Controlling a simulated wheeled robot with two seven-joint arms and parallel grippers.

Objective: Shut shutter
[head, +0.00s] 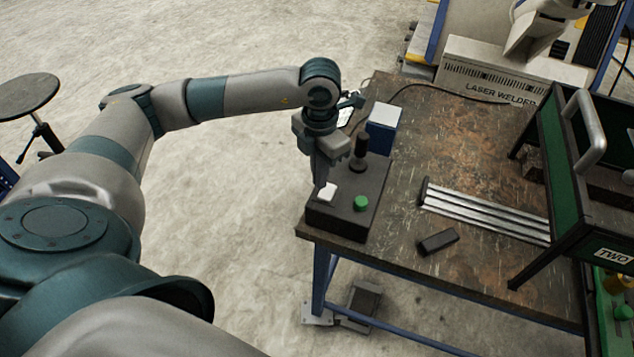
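A dark control box (345,217) sits at the near left corner of the table. My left gripper (321,178) points down over the left side of the box, close to the white button. I cannot tell whether it touches the button or whether its fingers are open or shut. No part is clearly recognisable as a shutter. My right gripper is not in view.
The worn table (452,130) also holds a blue and white box (383,128), metal rails (485,213) and a small black block (438,241). A green-panelled frame (552,132) with a grey handle stands at the right. A laser welder (505,73) is behind. A stool (27,95) stands far left.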

